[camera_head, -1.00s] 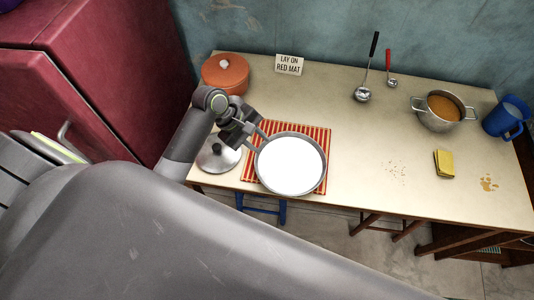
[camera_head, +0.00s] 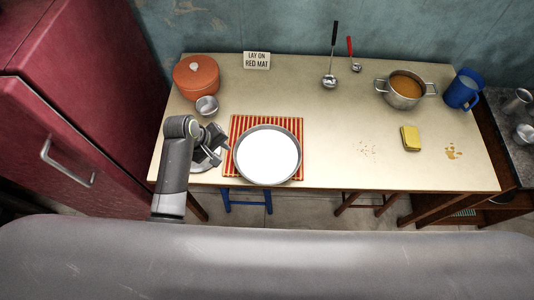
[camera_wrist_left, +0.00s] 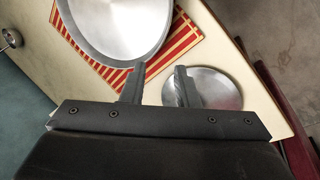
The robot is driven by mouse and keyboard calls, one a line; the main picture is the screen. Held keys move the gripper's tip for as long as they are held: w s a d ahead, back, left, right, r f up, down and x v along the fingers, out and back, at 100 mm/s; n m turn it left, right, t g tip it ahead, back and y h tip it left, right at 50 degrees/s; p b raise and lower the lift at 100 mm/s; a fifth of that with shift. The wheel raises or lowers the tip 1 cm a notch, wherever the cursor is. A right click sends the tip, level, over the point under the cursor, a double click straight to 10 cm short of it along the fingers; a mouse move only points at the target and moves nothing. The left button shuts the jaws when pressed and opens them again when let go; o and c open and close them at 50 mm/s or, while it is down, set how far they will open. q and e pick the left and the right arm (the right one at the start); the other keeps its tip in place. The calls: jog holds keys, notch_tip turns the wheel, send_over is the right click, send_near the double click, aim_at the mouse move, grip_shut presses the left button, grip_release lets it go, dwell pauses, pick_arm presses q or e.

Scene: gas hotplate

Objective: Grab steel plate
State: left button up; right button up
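The steel plate (camera_head: 268,156) is a round pan-like dish with a grey rim and a bright white inside in the head view. It lies on the red-and-yellow striped mat (camera_head: 237,128). It also shows at the top of the left wrist view (camera_wrist_left: 115,25), cut off by the frame. My left gripper (camera_head: 222,148) is just left of the plate, its fingers apart and empty. In the left wrist view, one finger of the gripper (camera_wrist_left: 159,72) appears close to the plate's rim; contact cannot be told. My right gripper is not in view.
A steel lid (camera_wrist_left: 215,90) lies beside the mat, partly behind my gripper. A small metal bowl (camera_head: 207,107) and an orange pot (camera_head: 196,77) stand behind it. A soup pot (camera_head: 403,90), yellow sponge (camera_head: 410,138) and blue jug (camera_head: 462,90) are at right.

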pick_arm(q)
jog(key=x, duration=0.3)
jog(key=shift+w+d+f, duration=0.1)
jog(key=shift+f, duration=0.15)
jog(key=shift+d+f+p, duration=0.25)
jog(key=shift+d+f, duration=0.15)
jog(key=shift+f, duration=0.45)
jog(key=shift+d+f+p, duration=0.25)
jog(key=shift+d+f, duration=0.2)
jog(key=shift+f, duration=0.45)
jog(key=shift+x, duration=0.8)
jog(key=shift+a, duration=0.1)
jog(key=shift+c, duration=0.3)
grip_shut()
